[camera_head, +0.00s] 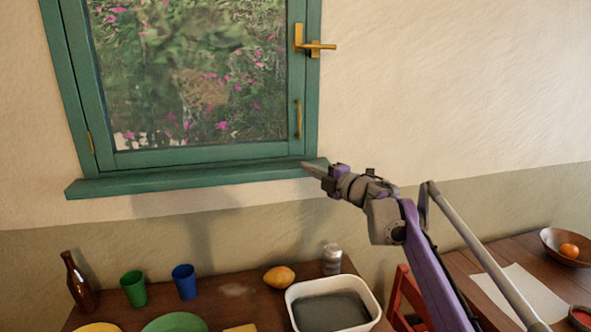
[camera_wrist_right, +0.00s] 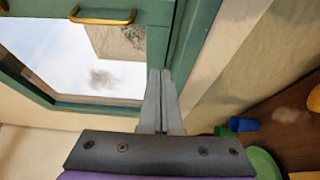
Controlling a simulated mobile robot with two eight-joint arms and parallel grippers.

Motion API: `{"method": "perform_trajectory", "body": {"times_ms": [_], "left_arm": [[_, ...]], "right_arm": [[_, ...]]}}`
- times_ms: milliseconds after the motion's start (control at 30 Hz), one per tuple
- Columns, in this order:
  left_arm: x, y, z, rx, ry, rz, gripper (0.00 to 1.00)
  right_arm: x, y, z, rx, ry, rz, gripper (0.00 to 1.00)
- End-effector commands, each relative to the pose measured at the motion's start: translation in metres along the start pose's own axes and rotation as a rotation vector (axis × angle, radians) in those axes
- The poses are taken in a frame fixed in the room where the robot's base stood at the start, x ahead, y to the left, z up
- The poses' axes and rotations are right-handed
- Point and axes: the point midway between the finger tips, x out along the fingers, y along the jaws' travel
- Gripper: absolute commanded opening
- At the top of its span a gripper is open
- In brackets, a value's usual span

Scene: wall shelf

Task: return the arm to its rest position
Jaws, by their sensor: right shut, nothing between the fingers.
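My right arm comes in from the lower right in the head view. Its gripper (camera_head: 311,169) is shut and empty, level with the right end of the green window sill (camera_head: 180,180). In the right wrist view the gripper's fingers (camera_wrist_right: 161,78) are together, with the green window frame (camera_wrist_right: 172,40) behind them. I cannot tell whether the fingertips touch the sill or frame. My left gripper is not in view.
The window's brass handle (camera_head: 315,46) is above the gripper. Below, a wooden table (camera_head: 225,290) holds a brown bottle (camera_head: 78,283), a green cup (camera_head: 133,289), a blue cup (camera_head: 185,281), a lemon (camera_head: 279,277), a jar (camera_head: 332,259) and a white tub (camera_head: 370,300). A red chair (camera_head: 408,300) stands right.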

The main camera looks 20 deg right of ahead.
Motion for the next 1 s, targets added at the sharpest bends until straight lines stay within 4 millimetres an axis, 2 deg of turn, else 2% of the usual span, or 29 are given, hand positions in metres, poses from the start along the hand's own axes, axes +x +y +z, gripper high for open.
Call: {"method": "perform_trajectory", "body": {"times_ms": [133, 433, 567, 633, 667, 767, 1000], "left_arm": [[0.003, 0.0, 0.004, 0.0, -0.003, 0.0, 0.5], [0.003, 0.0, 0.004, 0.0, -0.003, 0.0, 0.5], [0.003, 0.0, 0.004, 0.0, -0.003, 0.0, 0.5], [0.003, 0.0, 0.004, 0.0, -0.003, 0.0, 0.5], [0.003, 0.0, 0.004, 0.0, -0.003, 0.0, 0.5], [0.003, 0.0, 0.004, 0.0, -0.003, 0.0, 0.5], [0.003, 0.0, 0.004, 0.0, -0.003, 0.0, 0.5]], "right_arm": [[-0.016, -0.001, 0.006, 0.0, -0.002, -0.001, 0.0], [-0.021, 0.003, 0.003, 0.022, -0.023, 0.013, 0.0], [-0.029, 0.007, -0.01, 0.146, -0.145, 0.069, 0.0], [-0.042, 0.001, -0.02, 0.274, -0.256, 0.101, 0.0], [-0.05, -0.005, -0.026, 0.34, -0.307, 0.109, 0.0], [-0.087, -0.046, -0.046, 0.584, -0.484, 0.1, 0.0], [-0.183, -0.184, -0.122, 1.078, -0.79, -0.107, 0.0]]}}
